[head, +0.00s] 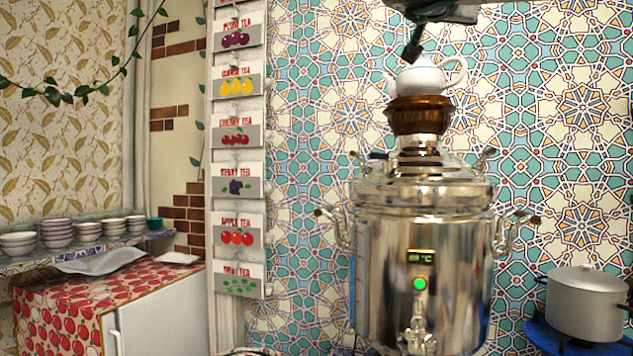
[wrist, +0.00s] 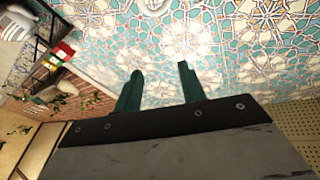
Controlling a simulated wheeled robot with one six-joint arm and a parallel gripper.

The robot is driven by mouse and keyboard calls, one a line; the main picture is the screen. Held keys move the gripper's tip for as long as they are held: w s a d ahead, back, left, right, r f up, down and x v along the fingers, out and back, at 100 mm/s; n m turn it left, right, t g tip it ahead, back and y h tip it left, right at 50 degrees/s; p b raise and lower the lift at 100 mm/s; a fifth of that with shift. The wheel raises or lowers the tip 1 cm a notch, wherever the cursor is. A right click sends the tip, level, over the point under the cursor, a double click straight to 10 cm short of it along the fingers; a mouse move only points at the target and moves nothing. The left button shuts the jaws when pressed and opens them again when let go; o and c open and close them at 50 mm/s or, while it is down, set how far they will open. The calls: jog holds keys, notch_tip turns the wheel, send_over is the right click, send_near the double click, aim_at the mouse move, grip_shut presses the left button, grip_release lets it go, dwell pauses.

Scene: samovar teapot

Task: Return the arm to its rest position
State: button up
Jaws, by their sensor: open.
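My gripper (head: 411,52) is at the top of the head view, just above a white teapot (head: 428,79). The teapot sits on the brown top ring (head: 419,115) of a large silver samovar (head: 420,230). In the head view one dark finger shows in front of the teapot's upper part; I cannot tell whether it touches. In the wrist view my gripper's two green fingers (wrist: 158,88) are apart with nothing between them.
A grey lidded pot (head: 586,302) stands on a blue stand at the right. Stacked bowls (head: 57,233) line a shelf at the left, above a fridge with a red patterned cloth (head: 60,318). Tea signs (head: 238,134) hang on the wall. The patterned tile wall is behind the samovar.

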jog(key=w+a+f+n+t+y, duration=0.2)
jog(key=a+f+n+y, duration=0.25)
jog(key=a+y, duration=0.2)
jog(key=w+a+f+n+t+y, duration=0.1)
jog(key=a+f+n+t+y, duration=0.15)
jog(key=a+n+y, duration=0.45)
jog(key=s+a+f+n+g+y, duration=0.1)
jog(key=s+f+g+y, duration=0.2)
jog(key=f, duration=0.6)
jog(key=s+a+f+n+g+y, duration=0.1)
jog(key=a+f+n+g+y, duration=0.3)
jog(key=f, duration=0.6)
jog(key=s+d+f+m+g+h, duration=0.1)
jog(key=s+d+f+g+h, duration=0.2)
jog(key=f, duration=0.4)
jog(key=s+d+f+m+g, duration=0.1)
jog(key=s+d+f+g, duration=0.2)
jog(key=s+f, duration=0.3)
jog(key=s+d+f+m+g+h, duration=0.2)
jog(key=s+d+f+g, duration=0.15)
jog(key=f, duration=0.45)
jog(key=s+d+f+m+g+h, duration=0.2)
jog(key=s+d+f+g+h, duration=0.1)
jog(key=s+d+f, duration=0.9)
jog(key=s+f+h, duration=0.1)
jog(key=s, duration=0.2)
jog(key=shift+d+g, duration=0.15)
jog(key=shift+g, duration=0.25)
jog(key=shift+s, duration=0.1)
